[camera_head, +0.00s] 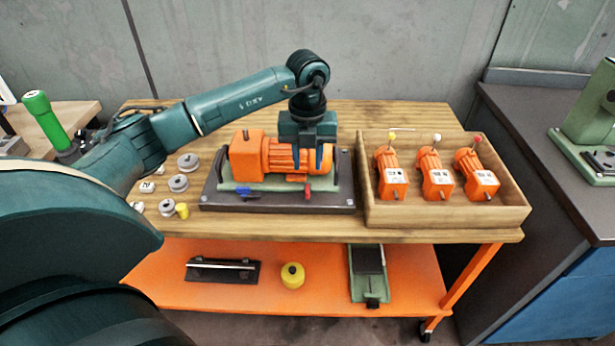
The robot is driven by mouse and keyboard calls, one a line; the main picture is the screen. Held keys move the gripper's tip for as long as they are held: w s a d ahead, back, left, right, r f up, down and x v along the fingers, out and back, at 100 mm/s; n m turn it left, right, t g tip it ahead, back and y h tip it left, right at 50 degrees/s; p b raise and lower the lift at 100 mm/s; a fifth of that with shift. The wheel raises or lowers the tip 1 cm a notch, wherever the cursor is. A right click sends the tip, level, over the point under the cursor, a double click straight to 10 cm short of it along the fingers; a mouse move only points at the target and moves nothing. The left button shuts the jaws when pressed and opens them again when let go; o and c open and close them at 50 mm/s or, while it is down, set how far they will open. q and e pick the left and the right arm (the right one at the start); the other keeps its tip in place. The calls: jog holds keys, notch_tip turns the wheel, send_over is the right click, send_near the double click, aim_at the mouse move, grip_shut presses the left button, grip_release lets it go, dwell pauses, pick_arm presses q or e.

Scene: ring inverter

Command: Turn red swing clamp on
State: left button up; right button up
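The red swing clamp (308,192) is a small red part at the front right of the dark fixture plate (335,200). An orange motor (270,158) lies on its side on the fixture. My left gripper (311,158) points down over the motor's right end, above and behind the red clamp. Its two fingers look spread apart, with orange motor showing between them. Whether they touch the motor is not clear. My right gripper is not in view.
A blue clamp (243,191) sits at the fixture's front left. Several metal discs and a yellow part (182,211) lie left of it. A wooden tray (445,216) with three orange motors stands close on the right. A green-handled tool (42,112) stands far left.

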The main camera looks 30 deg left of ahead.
pick_arm(q)
jog(key=shift+r, duration=2.8)
